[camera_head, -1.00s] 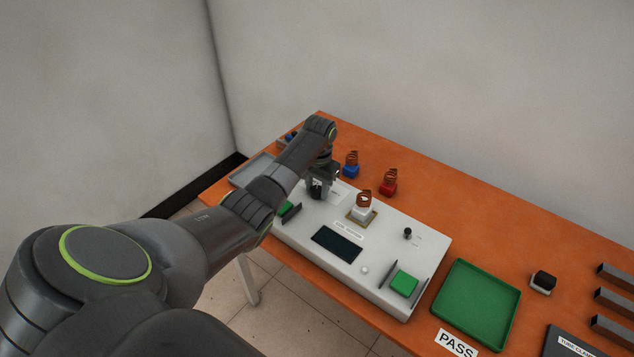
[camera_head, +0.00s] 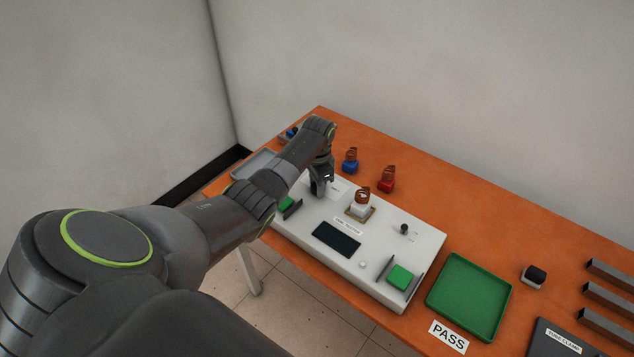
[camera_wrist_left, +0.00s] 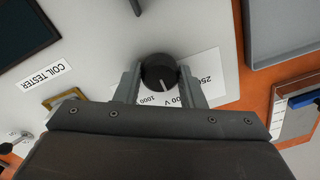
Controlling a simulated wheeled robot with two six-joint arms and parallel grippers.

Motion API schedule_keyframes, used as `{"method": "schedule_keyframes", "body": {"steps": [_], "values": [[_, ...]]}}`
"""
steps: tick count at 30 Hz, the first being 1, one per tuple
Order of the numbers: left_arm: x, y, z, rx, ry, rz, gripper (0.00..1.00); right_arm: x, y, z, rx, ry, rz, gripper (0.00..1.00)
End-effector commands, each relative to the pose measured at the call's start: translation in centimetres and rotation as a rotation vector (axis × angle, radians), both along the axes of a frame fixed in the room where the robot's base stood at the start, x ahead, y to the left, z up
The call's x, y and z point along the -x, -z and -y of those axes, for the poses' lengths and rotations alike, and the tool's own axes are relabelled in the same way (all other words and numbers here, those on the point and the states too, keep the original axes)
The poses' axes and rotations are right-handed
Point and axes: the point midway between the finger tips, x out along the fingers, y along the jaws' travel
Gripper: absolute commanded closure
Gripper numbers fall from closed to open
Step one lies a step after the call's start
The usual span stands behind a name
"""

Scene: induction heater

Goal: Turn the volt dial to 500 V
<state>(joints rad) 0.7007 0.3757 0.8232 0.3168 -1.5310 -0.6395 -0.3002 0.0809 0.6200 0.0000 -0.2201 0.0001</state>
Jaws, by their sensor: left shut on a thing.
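The volt dial (camera_wrist_left: 159,71) is a round black knob on the white coil tester (camera_head: 385,262). In the left wrist view it sits between the two fingers of my left gripper (camera_wrist_left: 158,82), which is shut on it. Its light pointer line points down and slightly right in that view, toward the partly covered white label (camera_wrist_left: 207,77). "1000" reads upside down near the pointer, and part of a "00 V" mark lies to its right. In the head view my left gripper (camera_head: 320,188) reaches down to the tester's far left part and hides the dial. My right gripper is not in view.
The tester's top also carries a copper coil on a white block (camera_head: 362,199), a dark display (camera_head: 336,239) and a small black knob (camera_head: 404,229). Blue (camera_head: 350,166) and red (camera_head: 387,185) coil blocks stand behind it. A green tray (camera_head: 458,318) lies to its right.

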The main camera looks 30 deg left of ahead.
Motion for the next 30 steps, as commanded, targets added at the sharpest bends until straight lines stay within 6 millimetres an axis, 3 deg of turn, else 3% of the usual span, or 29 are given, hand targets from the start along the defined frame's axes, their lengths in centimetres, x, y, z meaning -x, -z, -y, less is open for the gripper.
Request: {"method": "schedule_keyframes", "body": {"steps": [10,11,16,25,30], "values": [[-0.2,-0.2,0.0,0.0,0.003,0.007,0.87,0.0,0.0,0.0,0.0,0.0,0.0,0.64],[-0.2,-0.2,0.0,0.0,0.003,0.007,0.63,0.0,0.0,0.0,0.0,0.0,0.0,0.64],[-0.1,-0.1,0.0,-0.001,0.002,0.005,0.42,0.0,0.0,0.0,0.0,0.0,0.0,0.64],[-0.1,-0.2,0.0,-0.001,0.002,0.003,0.42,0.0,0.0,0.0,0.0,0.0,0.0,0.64],[-0.1,-1.6,0.0,-0.001,0.002,0.005,0.42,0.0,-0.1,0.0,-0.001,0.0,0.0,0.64]]}}
